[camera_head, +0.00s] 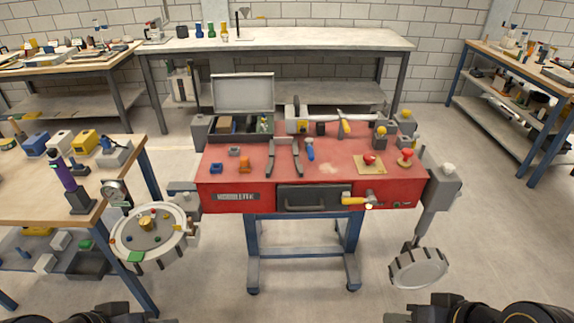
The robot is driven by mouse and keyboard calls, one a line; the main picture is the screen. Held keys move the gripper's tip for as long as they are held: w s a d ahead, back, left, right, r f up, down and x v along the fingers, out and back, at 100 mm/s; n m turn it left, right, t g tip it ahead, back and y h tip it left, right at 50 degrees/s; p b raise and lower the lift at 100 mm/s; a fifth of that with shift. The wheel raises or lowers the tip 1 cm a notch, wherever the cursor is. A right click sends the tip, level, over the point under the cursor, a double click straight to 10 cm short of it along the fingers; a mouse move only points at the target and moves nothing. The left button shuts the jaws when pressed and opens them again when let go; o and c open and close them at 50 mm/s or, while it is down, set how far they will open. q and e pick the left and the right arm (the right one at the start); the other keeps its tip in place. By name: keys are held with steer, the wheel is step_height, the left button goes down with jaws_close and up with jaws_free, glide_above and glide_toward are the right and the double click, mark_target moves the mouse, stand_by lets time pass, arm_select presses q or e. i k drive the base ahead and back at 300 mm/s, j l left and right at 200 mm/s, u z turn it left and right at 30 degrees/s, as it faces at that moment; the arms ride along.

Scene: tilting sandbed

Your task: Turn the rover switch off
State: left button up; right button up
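A red bench (225,200) stands in front of me, and I cannot tell which of its small fittings is the rover switch. On its front face are a yellow-handled lever (355,201) and a small green spot (397,205) farther right. On its top right are a red knob on a tan plate (369,160) and another red knob (406,157). My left gripper (160,319) and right gripper (395,318) show only partly at the bottom edge. Both are well short of the bench, and their fingers are mostly cut off.
A round tray (122,244) juts out at the bench's left, and a grey disc (418,268) hangs at its right. A wooden table (20,190) with tools stands at left. An open grey case (243,92) sits on the bench. The floor before the bench is clear.

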mark_target(370, 159)
steer(key=i+j, duration=0.15)
steer(key=i, duration=0.4)
steer(key=i+j+z, duration=0.15)
steer(key=i, duration=0.4)
